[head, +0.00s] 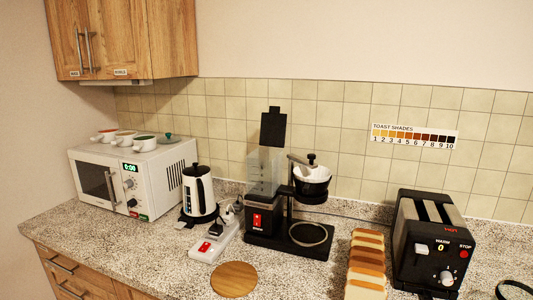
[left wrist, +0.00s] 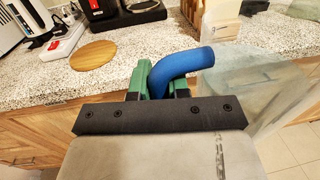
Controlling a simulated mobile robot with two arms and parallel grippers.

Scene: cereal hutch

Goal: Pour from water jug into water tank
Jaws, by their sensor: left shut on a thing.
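In the left wrist view my left gripper (left wrist: 168,80), with green fingers, is shut on the curved blue handle of the water jug (left wrist: 250,90). The jug's clear body is to the right of the fingers, in front of the counter edge; I cannot tell its water level. In the head view the see-through water tank (head: 264,168) is at the back left of the black coffee maker (head: 262,243). Its black lid (head: 273,127) stands raised above it. Neither gripper nor the jug shows in the head view. My right gripper is out of view.
Left of the coffee maker are a kettle (head: 198,190), a power strip (head: 214,243) and a microwave (head: 150,178) with bowls on top. A round wooden board (head: 234,279) lies in front. Bread slices (head: 366,262) and a toaster (head: 432,243) stand to the right.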

